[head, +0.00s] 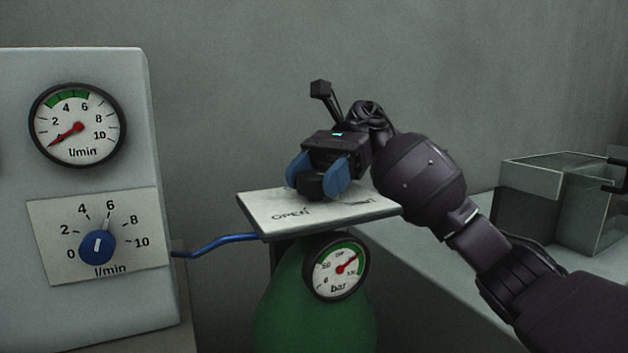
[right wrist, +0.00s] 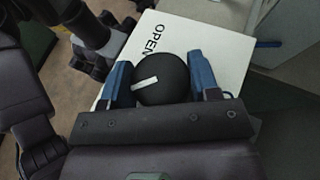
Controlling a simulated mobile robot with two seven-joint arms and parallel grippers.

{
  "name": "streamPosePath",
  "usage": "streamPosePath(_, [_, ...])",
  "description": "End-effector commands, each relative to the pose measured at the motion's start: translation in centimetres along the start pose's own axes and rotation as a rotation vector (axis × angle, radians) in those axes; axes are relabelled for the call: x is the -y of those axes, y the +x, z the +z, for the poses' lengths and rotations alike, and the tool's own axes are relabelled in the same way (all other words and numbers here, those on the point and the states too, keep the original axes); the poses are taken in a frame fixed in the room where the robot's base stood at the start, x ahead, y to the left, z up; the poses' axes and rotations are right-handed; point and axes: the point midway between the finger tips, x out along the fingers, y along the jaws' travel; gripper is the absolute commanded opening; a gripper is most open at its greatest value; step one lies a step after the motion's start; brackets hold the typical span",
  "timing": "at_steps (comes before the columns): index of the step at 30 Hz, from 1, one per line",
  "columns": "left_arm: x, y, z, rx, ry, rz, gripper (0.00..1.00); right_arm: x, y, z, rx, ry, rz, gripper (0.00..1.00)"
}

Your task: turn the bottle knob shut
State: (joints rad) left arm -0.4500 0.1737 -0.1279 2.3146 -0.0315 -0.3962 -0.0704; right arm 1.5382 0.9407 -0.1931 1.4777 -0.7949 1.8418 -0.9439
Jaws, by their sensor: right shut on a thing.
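The bottle knob (right wrist: 163,77) is round and black with a white mark on its left side in the right wrist view. It sits on a white plate (head: 262,208) lettered OPEN, above the green bottle (head: 312,318). A second label at the plate's right is too blurred to read. My right gripper (head: 317,178) is above the plate, its blue fingers shut on the knob from both sides. The knob (head: 309,187) is partly hidden by them in the head view. My left gripper is not seen in the head view.
The bottle's bar gauge (head: 336,266) has its needle toward the upper right. A grey panel at left holds an l/min gauge (head: 78,125), needle at the low end, and a blue dial (head: 97,248). A blue hose (head: 213,245) joins panel and bottle. A glassy box (head: 545,185) stands right.

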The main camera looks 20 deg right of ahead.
Motion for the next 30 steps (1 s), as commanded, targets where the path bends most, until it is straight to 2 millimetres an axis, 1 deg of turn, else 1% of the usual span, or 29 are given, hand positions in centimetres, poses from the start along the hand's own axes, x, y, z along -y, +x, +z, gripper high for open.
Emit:
streamPosePath(5, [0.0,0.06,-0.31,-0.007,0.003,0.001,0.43,0.04,0.09,-0.1,-0.001,-0.008,0.022,0.32])
streamPosePath(16, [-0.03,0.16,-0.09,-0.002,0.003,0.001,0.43,0.01,0.11,-0.09,-0.002,-0.009,0.025,0.32])
streamPosePath(17, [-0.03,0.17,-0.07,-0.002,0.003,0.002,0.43,0.01,0.12,-0.1,-0.002,-0.009,0.026,0.58])
streamPosePath(21, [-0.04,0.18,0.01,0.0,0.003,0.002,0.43,0.02,0.1,-0.08,-0.001,-0.009,0.025,0.8])
streamPosePath(30, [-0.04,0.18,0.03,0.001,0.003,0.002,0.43,0.02,-0.04,-0.02,-0.001,-0.008,0.022,0.81])
